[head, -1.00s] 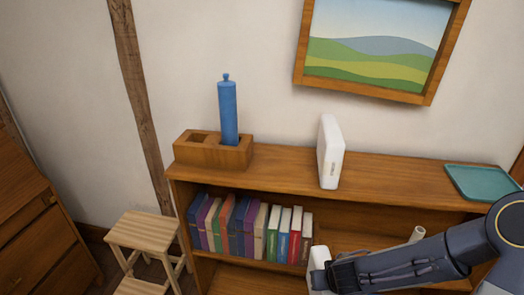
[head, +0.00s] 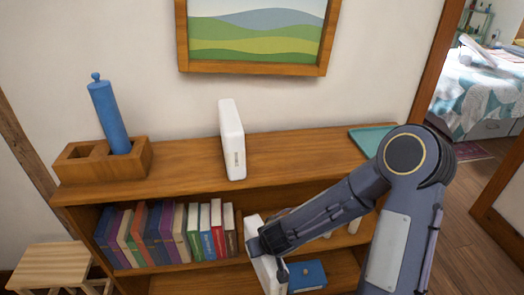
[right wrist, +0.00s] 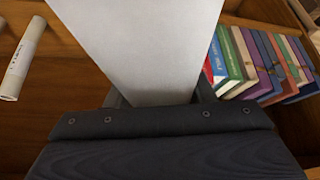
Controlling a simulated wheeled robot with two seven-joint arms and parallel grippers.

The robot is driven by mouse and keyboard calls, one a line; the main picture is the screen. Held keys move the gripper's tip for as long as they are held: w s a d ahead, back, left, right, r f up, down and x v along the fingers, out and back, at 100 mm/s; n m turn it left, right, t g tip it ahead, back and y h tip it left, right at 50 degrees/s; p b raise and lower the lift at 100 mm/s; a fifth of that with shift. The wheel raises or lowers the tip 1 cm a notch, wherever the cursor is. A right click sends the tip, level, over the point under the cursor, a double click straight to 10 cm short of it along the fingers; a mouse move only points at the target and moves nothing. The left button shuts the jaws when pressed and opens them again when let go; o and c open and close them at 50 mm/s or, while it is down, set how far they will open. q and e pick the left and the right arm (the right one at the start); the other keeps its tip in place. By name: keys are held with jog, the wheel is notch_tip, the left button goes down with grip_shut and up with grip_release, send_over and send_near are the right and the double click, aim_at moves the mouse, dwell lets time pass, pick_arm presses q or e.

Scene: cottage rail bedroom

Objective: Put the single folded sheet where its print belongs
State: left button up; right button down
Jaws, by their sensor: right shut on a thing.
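My right gripper (head: 262,242) is shut on a white, flat piece (head: 268,272) at the front of the bookcase's middle shelf, right of the books. In the right wrist view the piece (right wrist: 150,45) stands up between the fingers (right wrist: 160,93), its visible face plain; I see no print on it and cannot tell whether it is a folded sheet. A white upright slab (head: 232,140) with small print on its narrow edge stands on the bookcase top. A white roll with print (right wrist: 22,60) lies at the left in the right wrist view. My left gripper is not in view.
The bookcase (head: 290,150) carries a wooden holder (head: 85,170) with a blue cylinder (head: 108,115) and a teal tray (head: 370,138) on top. A row of books (head: 165,232) fills the shelf's left. A blue box (head: 306,275) sits lower. A stool (head: 45,262) stands at left.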

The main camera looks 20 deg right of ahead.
jog(key=shift+a+f, duration=0.1)
jog(key=shift+a, duration=0.1)
dwell(0.3)
jog(key=shift+d, duration=0.1)
